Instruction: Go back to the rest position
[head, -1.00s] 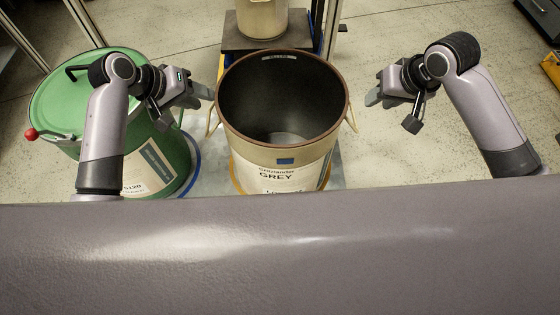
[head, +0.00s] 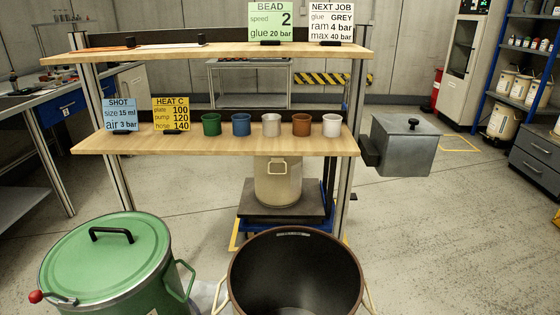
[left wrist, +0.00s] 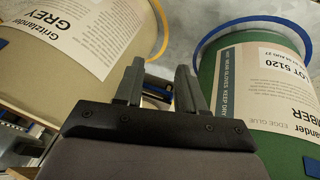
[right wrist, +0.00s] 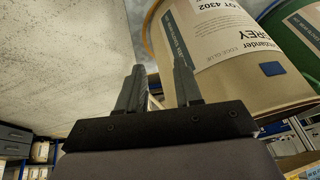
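My left gripper (left wrist: 157,88) shows in the left wrist view with its two fingers apart and nothing between them. The grey-glue drum, labelled GREY, (left wrist: 95,35) is to its left and the green drum (left wrist: 262,85) to its right. My right gripper (right wrist: 157,88) shows in the right wrist view, fingers apart and empty, with the grey-glue drum (right wrist: 235,50) to its right. Neither gripper appears in the head view. There the green drum (head: 110,260) has its lid on, and the open drum (head: 295,270) beside it looks dark inside.
A two-level wooden shelf (head: 220,140) stands behind the drums, with several coloured cups and sign cards. A pale drum (head: 278,182) sits on a dark platform under it. A grey box (head: 403,148) hangs at the shelf's right side. The floor at right (head: 440,240) is clear.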

